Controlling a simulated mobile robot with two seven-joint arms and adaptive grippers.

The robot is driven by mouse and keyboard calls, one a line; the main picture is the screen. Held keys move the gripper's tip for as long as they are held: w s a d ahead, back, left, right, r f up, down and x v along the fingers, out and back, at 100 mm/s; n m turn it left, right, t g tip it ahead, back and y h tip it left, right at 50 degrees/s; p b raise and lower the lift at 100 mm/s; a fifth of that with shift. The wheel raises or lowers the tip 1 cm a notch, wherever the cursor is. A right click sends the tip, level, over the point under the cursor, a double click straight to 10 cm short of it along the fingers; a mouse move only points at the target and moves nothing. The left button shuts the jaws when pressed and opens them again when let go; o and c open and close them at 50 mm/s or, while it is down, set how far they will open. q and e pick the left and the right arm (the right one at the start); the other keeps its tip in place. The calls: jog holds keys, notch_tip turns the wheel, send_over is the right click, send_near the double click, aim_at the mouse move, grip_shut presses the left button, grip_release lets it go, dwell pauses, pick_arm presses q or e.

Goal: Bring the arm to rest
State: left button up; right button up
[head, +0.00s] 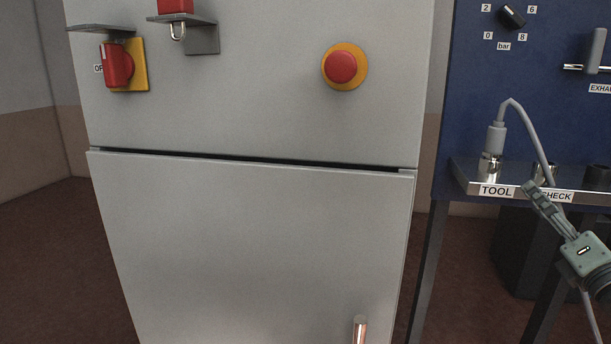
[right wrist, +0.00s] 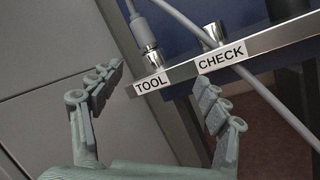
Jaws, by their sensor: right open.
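My right gripper (head: 537,193) is at the lower right in the head view, in front of the steel shelf of the blue panel. In the right wrist view its two fingers (right wrist: 155,100) are spread apart with nothing between them. The shelf's TOOL label (right wrist: 152,84) and CHECK label (right wrist: 221,58) lie beyond the fingertips. A grey plug with a cable (head: 495,138) stands upright in the socket above TOOL. The cable arches over and runs down behind my gripper. My left gripper is not in view.
A grey cabinet (head: 250,230) fills the middle, with a red-and-yellow button (head: 341,67), a red switch (head: 117,64) and a copper-coloured handle (head: 359,330). The blue panel (head: 560,100) carries a pressure knob (head: 512,17) and a valve lever (head: 596,48). A dark bin (head: 515,250) stands under the shelf (head: 465,178).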

jog(key=s+d+f+m+g+h, duration=0.1)
jog(key=s+f+m+g+h, duration=0.2)
jog(key=f+m, duration=0.5)
jog(key=s+f+m+g+h, duration=0.1)
jog(key=s+f+m+g, duration=0.35)
jog(key=f, duration=0.75)
jog(key=s+d+f+m+g+h, duration=0.1)
jog(key=s+f+m+g+h, duration=0.2)
jog(key=f+m, duration=0.6)
jog(key=s+a+f+m+g+y, duration=0.5)
jog(key=s+a+f+g+y, duration=0.1)
jog(key=s+a+f, duration=1.1)
notch_tip(320, 180, down, 3)
jog(key=shift+s+a+f+g, duration=0.1)
jog(key=shift+s+a+g, duration=0.3)
jog(key=shift+a+g, duration=0.35)
jog(key=shift+d, duration=0.1)
